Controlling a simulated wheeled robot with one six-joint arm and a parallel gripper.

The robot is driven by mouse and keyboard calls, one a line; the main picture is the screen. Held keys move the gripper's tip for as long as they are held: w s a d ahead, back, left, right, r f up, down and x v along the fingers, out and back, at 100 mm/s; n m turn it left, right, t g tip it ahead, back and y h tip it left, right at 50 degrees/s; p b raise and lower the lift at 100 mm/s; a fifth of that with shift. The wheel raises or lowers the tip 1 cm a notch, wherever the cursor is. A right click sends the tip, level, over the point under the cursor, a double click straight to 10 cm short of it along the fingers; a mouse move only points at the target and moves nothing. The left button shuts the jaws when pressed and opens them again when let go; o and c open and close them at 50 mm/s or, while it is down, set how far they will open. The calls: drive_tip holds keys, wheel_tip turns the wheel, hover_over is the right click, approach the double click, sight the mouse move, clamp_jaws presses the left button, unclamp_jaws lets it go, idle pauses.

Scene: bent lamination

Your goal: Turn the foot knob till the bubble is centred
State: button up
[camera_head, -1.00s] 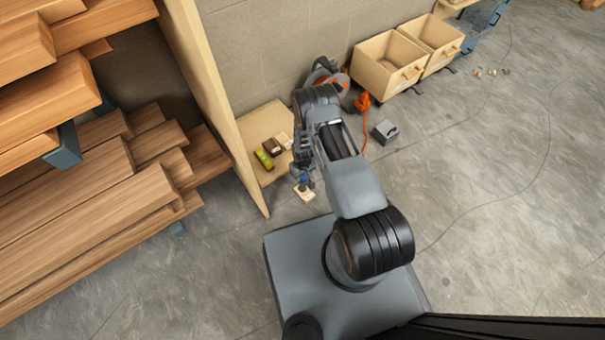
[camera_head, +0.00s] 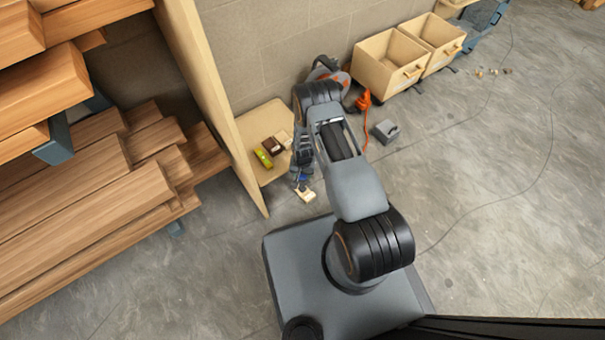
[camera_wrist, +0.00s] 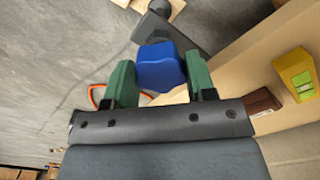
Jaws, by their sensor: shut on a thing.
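The blue foot knob (camera_wrist: 160,66) is between the two green fingers of my gripper (camera_wrist: 160,80) in the wrist view, with a finger against each side. In the head view my gripper (camera_head: 301,180) is small and partly hidden by my arm; a bit of blue shows there. A yellow block with a green window (camera_wrist: 297,73), which looks like the bubble level, is at the right of the wrist view. It lies on the pale wooden board (camera_head: 252,125) in the head view (camera_head: 264,158). The bubble is too small to make out.
A brown block (camera_head: 271,146) lies beside the yellow one. A pale block (camera_head: 306,195) shows just below my gripper. An upright wooden panel (camera_head: 205,75) and stacked timber (camera_head: 80,190) stand left. Wooden bins (camera_head: 390,65) and a grey box (camera_head: 385,130) are right; open floor lies beyond.

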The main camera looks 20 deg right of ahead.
drive_tip(key=shift+s+f+m+b, duration=0.15)
drive_tip(key=shift+m+b, duration=0.2)
drive_tip(key=shift+m, duration=1.75)
drive_tip(key=o, duration=0.9)
wheel_tip(320, 180, up, 14)
drive_tip(key=p, duration=0.5)
drive_tip(key=shift+p, duration=0.35)
